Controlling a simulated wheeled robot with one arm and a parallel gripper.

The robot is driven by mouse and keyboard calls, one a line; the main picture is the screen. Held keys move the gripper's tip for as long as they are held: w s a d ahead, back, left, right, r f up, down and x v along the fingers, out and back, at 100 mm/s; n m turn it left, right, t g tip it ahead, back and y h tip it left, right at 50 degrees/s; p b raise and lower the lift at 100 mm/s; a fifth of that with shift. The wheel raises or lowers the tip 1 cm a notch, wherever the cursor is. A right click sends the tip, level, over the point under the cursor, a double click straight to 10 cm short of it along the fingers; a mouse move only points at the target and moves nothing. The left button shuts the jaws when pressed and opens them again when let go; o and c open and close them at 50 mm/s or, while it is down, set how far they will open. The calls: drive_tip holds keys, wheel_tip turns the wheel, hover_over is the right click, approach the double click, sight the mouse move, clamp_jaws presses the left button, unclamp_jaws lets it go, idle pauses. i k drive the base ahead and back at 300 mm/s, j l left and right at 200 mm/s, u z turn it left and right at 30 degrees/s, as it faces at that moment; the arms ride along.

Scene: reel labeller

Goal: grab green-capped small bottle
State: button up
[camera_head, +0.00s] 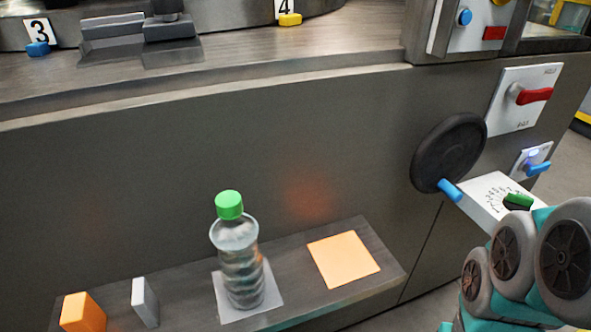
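The small clear bottle (240,268) with a green cap (229,205) stands upright on a white square (272,293) on the low grey shelf (292,268). Its whole front is in plain view with nothing covering it. Parts of my teal and grey arm show at the lower right, well to the right of the bottle and apart from it. My gripper's fingers are not in view.
An orange square (343,259) lies right of the bottle. A grey block (145,302) and an orange block (84,312) stand to its left. A black handwheel (448,153) with a blue handle (450,190) sticks out of the machine wall at right.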

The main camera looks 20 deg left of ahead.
sight(234, 235)
drive_tip(key=u, duration=1.6)
drive_tip(key=k+l+u, duration=0.2)
